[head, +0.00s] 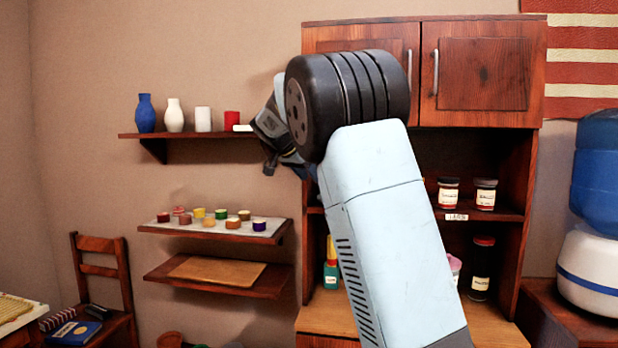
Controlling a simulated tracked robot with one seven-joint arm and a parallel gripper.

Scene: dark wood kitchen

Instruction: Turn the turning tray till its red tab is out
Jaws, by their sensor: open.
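I do not see the turning tray or its red tab in the head view; my own arm covers the middle of the picture and part of the wooden cabinet (507,240). My gripper (272,160) shows partly, behind the arm's black joint, in front of the wall near the right end of the upper shelf. It is open, and nothing shows in it.
The upper shelf (130,136) holds vases and cups. A lower shelf (150,228) holds several small coloured pots, above a shelf with a brown board (215,270). Jars (485,193) stand in the cabinet. A chair (100,245) is at left, a water dispenser (590,265) at right.

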